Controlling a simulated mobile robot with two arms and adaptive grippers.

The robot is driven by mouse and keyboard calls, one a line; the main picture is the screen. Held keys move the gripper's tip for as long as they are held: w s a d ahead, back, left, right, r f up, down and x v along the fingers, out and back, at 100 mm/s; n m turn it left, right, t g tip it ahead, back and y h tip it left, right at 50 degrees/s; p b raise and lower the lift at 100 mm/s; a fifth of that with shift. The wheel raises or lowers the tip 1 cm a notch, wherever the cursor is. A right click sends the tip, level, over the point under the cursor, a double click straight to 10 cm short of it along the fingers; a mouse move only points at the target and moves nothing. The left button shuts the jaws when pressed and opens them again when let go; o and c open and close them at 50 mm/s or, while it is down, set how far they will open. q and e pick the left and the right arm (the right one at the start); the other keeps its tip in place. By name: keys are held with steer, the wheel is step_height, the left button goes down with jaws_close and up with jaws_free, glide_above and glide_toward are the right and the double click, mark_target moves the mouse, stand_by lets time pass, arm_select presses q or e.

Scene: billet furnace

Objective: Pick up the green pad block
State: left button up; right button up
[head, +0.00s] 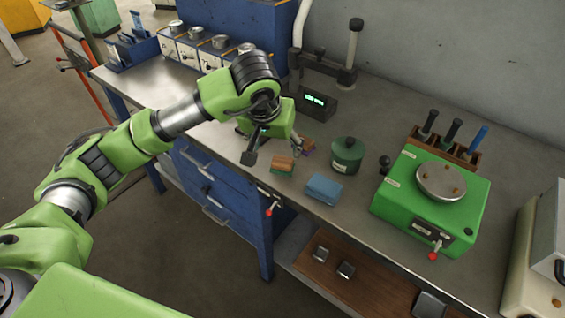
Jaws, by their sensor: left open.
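The green pad block (280,170) is a small brown wooden block with a green pad under it. It lies on the grey metal bench top (225,135) near the front edge. My left gripper (273,150) is open just behind and above the block, pointing down. One dark finger is to the left of the block and the other is to its right. I cannot tell whether a finger touches it. My right gripper is not in view.
A block with a purple pad (308,150) lies close behind on the right. A blue block (323,189), a dark green lidded pot (347,155) and a green machine (431,200) stand further right. A digital display (315,101) stands behind.

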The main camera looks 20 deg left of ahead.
mark_target(282, 160)
arm_select(q)
steer(key=x, duration=0.3)
steer(key=shift+d+f, duration=0.1)
steer(key=shift+w+d+f+p, duration=0.15)
steer(key=shift+w+f+p, duration=0.05)
steer(key=shift+f+p, duration=0.35)
steer(key=p+x, duration=0.1)
steer(key=x, duration=0.2)
steer(key=shift+d+f, duration=0.2)
steer(key=shift+w+f, duration=0.25)
steer(key=shift+f, duration=0.15)
steer(key=shift+c, duration=0.3)
steer(key=c, duration=1.2)
steer(key=shift+r, duration=0.15)
steer(key=shift+c, duration=0.2)
